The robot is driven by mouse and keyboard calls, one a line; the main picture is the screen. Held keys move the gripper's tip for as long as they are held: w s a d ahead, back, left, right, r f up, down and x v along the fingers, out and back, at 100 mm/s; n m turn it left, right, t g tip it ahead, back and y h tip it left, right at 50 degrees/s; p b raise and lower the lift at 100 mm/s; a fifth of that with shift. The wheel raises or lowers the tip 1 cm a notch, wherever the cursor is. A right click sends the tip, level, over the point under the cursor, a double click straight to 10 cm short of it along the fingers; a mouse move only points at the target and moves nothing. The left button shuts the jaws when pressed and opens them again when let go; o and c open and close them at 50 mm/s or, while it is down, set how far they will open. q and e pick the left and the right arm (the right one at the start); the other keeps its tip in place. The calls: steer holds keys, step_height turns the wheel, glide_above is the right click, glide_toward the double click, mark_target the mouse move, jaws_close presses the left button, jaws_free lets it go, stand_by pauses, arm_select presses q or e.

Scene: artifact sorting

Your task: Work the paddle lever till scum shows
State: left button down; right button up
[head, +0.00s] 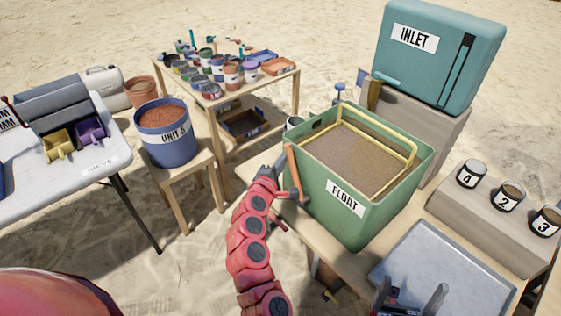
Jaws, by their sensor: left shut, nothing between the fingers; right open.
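The green bin labelled FLOAT (346,213) stands on the wooden table and is filled with brown, grainy-looking material (350,160). A yellow bar frame (405,137) spans the bin's top. An orange lever-like bar (294,172) stands slightly tilted at the bin's left side. My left gripper (281,166) is shut at the lever's left side; I cannot tell whether it touches the lever. My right gripper (410,302) is open and empty over the grey tray at the bottom, partly cut off by the frame edge. No distinct scum layer is discernible.
A teal INLET tank (437,60) stands behind the bin. Numbered cups (508,197) sit on a block at right. A grey tray (440,262) lies in front. A blue UNIT 5 bucket (168,143) stands on a stool; the sieve table (85,185) is at left.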

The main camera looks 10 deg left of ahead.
arm_select(q)
steer(key=s+d+m+t+b, duration=0.1)
steer(key=s+d+m+b, duration=0.1)
steer(key=s+d+m+t+b, duration=0.1)
steer(key=s+d+m+b, duration=0.1)
steer(key=d+b, duration=0.1)
steer(key=s+d+m+t+b, duration=0.1)
steer(key=d+m+b, duration=0.1)
steer(key=d, duration=0.1)
steer(key=shift+s+d+r+b, duration=0.1)
steer(key=shift+s+r+b, duration=0.15)
steer(key=shift+s+b, duration=0.15)
steer(key=shift+s+d+f+m+t+h+b, duration=0.15)
steer(key=shift+s+d+m+t+h+b, duration=0.25)
steer(key=shift+s+d+m+t+b, duration=0.5)
steer(key=shift+d, duration=0.15)
steer(key=shift+w, duration=0.1)
